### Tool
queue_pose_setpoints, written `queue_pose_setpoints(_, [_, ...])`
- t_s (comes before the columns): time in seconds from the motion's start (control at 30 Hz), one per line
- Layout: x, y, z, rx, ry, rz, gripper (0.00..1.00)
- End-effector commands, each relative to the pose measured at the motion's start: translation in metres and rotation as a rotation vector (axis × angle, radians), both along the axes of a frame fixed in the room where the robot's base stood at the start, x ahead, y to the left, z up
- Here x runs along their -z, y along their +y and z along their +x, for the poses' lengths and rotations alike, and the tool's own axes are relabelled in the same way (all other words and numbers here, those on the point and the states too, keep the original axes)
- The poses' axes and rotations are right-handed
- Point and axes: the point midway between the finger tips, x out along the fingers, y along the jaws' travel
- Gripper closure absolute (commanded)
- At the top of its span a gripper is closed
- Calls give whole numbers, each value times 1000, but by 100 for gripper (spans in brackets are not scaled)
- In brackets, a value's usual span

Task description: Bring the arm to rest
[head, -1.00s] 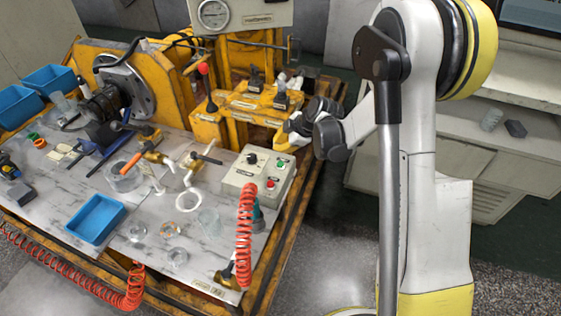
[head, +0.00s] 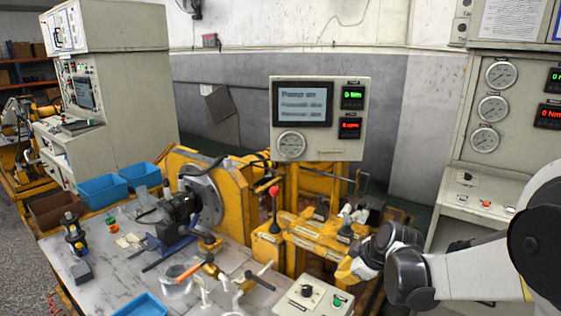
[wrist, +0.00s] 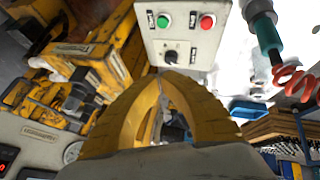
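My arm (head: 480,270) reaches in from the right in the head view. My gripper (head: 345,271) hangs beside the yellow lever block (head: 312,238), above the right part of the bench and behind the control box (head: 312,295). In the wrist view the two yellow fingers of my gripper (wrist: 160,78) curve together and their tips meet. Nothing shows held between them. The control box (wrist: 185,50) with green and red buttons and a black knob lies beyond the fingertips in that view.
The hydraulic motor (head: 180,208) is mounted at a yellow stand. A red-knobbed lever (head: 274,205) and a display panel (head: 320,115) rise near my gripper. Blue bins (head: 103,190) stand at the left. In the wrist view a coiled red hose (wrist: 298,82) hangs at the right.

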Motion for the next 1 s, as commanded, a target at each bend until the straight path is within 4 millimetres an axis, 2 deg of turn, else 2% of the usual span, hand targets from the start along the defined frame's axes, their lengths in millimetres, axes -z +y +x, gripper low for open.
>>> queue_pose_setpoints(0.03, [-19, 3, -19, 58, 15, 16, 100])
queue_pose_setpoints(0.1, [-41, 4, -42, 155, 36, 43, 100])
queue_pose_setpoints(0.3, [-85, 4, -117, 432, 76, 127, 100])
queue_pose_setpoints(0.43, [-100, 2, -167, 608, 85, 189, 100])
queue_pose_setpoints(0.6, [-103, -3, -222, 806, 82, 272, 100])
queue_pose_setpoints(0.7, [-100, -6, -242, 887, 77, 309, 100])
queue_pose_setpoints(0.8, [-98, -7, -254, 936, 74, 335, 100])
queue_pose_setpoints(1.0, [-97, -9, -259, 962, 73, 348, 100])
